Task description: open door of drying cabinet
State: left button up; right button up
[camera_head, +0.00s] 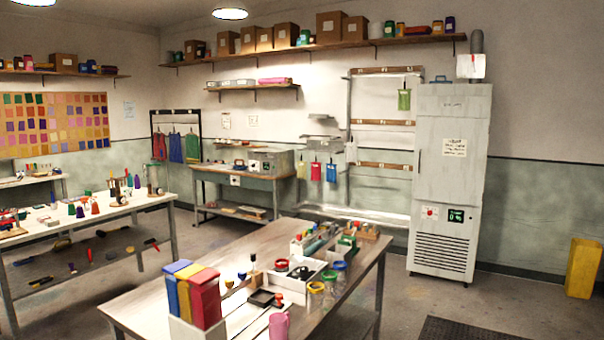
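The drying cabinet (452,180) is most likely the tall pale grey cabinet standing against the back wall, right of the middle. Its upper door (440,150) looks shut and carries a paper label. Below the door is a panel with a red control and a small green display (456,216), and under that a dark vent grille. A grey duct rises from its top right. Neither of my grippers shows in the head view, and the cabinet is across the room.
A work table (140,307) with colored binders, jars and trays fills the front middle, between me and the cabinet's left side. A dark floor mat (470,330) lies at front right. A yellow bin (583,268) stands at the right. Floor before the cabinet looks clear.

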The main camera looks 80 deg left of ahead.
aim_at(450, 154)
jog(key=u, duration=2.8)
